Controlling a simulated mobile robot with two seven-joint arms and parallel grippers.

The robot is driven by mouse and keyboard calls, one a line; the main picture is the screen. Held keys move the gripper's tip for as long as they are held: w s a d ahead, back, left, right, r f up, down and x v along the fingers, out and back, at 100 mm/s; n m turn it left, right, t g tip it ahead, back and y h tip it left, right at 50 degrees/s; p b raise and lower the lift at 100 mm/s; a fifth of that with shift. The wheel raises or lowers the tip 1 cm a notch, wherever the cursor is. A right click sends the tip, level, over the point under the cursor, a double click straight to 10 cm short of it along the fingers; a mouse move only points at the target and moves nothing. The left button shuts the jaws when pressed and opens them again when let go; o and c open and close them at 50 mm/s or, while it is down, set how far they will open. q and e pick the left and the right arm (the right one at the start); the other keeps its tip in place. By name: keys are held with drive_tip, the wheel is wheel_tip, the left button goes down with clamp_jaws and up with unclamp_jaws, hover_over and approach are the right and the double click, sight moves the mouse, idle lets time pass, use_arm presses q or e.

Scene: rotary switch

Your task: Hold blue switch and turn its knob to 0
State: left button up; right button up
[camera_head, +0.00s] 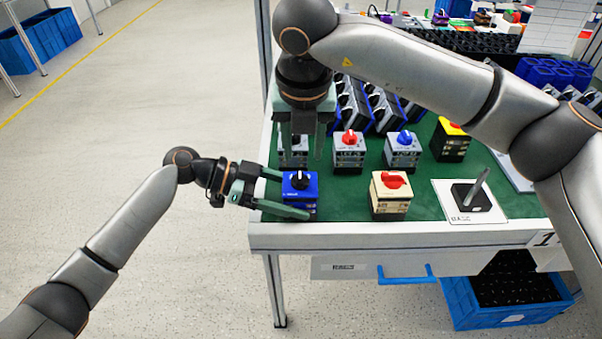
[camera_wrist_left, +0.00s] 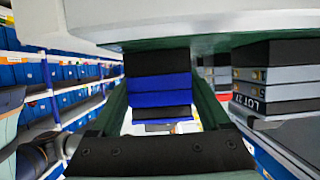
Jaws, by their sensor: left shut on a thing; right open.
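The blue switch (camera_head: 300,193) stands upright at the front left of the green table top, with a black knob (camera_head: 299,179) on its top face. My left gripper (camera_head: 290,194) comes in from the left and is shut on the blue switch, one finger on its far side and one on its near side. In the left wrist view the blue and black body of the switch (camera_wrist_left: 161,90) sits between the fingers. My right gripper (camera_head: 309,140) points down, open and empty, behind and above the blue switch. It partly hides a grey switch (camera_head: 290,150) there.
A beige switch with a red knob (camera_head: 391,195) stands to the right. Behind are grey switches with red (camera_head: 348,158) and blue (camera_head: 403,152) knobs, and a black-and-yellow one (camera_head: 450,141). A black stand (camera_head: 471,197) is on a white sheet. Green table is bare between them.

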use_arm(q)
drive_tip(key=o, duration=1.2)
drive_tip(key=shift+o, duration=0.2)
drive_tip(key=v, duration=1.2)
